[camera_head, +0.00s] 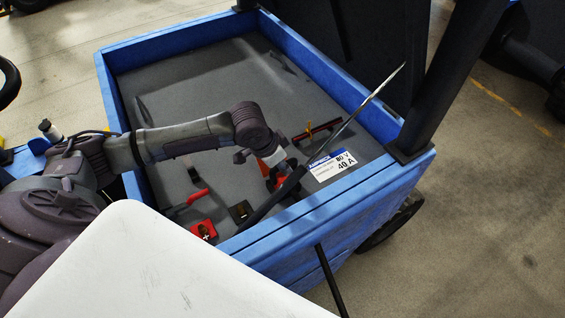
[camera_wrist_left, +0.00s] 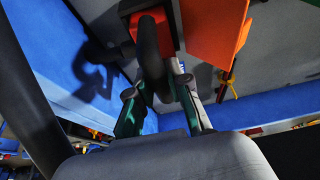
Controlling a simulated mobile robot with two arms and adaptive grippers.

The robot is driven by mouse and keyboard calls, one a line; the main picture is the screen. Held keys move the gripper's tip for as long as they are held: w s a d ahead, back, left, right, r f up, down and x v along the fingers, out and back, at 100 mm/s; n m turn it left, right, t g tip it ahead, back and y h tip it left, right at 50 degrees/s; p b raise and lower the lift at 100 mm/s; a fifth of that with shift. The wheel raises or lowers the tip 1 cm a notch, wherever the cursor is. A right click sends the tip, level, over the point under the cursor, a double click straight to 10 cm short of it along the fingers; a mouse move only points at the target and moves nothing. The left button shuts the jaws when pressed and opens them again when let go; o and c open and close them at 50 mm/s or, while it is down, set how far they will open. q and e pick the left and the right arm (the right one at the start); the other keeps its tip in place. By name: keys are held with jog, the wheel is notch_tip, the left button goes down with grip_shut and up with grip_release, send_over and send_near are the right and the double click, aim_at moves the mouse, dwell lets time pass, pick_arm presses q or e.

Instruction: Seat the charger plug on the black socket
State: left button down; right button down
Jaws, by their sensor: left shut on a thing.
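My left gripper (camera_head: 274,178) reaches over the grey cart bed from the left, in the head view. In the left wrist view, its two fingers (camera_wrist_left: 160,95) are closed around a dark, rounded piece (camera_wrist_left: 152,50), which I take to be the charger plug. Red parts show just behind that piece. The fingertips are small and partly hidden in the head view. The black socket (camera_head: 240,212) is a small dark square on the bed near the front wall, left of and nearer than the gripper. The plug is apart from it. My right gripper is not in view.
A red socket with a plus mark (camera_head: 203,230) lies left of the black one. A red-handled piece (camera_head: 190,200) lies behind it. A dark bar slants across the blue front wall (camera_head: 330,218).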

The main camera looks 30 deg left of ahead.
pick_arm(q)
jog(key=shift+f, duration=0.2)
jog(key=c, duration=1)
grip_release()
jog(key=shift+s+f, duration=0.1)
jog(key=v, duration=1.2)
